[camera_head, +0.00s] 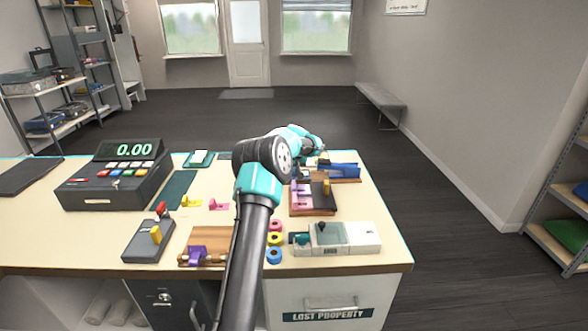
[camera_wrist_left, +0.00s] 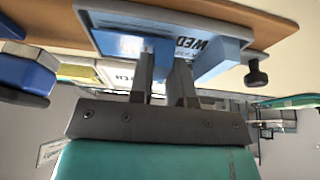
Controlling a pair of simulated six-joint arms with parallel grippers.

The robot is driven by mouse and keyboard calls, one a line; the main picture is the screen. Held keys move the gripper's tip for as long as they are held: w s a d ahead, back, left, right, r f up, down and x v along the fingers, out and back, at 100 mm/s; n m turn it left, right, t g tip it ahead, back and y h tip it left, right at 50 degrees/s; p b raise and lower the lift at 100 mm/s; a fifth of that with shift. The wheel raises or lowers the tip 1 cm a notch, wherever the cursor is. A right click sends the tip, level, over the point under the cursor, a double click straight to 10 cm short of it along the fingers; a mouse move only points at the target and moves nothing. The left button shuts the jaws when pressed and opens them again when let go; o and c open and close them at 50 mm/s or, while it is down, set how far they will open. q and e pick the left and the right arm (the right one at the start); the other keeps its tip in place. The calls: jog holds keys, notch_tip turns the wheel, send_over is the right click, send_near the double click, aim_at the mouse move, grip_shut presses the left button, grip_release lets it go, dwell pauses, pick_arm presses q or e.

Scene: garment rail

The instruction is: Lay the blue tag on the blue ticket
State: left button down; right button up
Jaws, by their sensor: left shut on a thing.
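My left gripper (camera_head: 318,149) reaches over the far right part of the counter. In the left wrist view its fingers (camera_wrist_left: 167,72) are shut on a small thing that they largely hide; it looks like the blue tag. A light-blue block (camera_wrist_left: 222,60) shows just right of the fingers, and I cannot tell whether it is part of the held thing. Behind the fingers is a grey-edged plate (camera_wrist_left: 88,18) with a blue patch and the letters "WED". I cannot tell for certain which blue piece is the blue ticket. My right gripper is not in view.
A blue piece on a wooden base (camera_head: 343,169) stands beside the gripper. A pink piece on a brown board (camera_head: 301,197), coloured rings (camera_head: 275,239) and a grey-white box (camera_head: 345,236) are nearer. The cash register (camera_head: 117,178) stands at left. Yellow (camera_head: 192,201) and pink tags (camera_head: 219,204) lie mid-counter.

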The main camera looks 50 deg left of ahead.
pick_arm(q)
jog(key=shift+f, duration=0.1)
dwell(0.6)
jog(key=c, duration=1)
grip_release()
jog(key=shift+o, duration=0.5)
jog(key=o, duration=0.4)
jog(key=shift+r, duration=2.5)
jog(key=shift+r, duration=0.1)
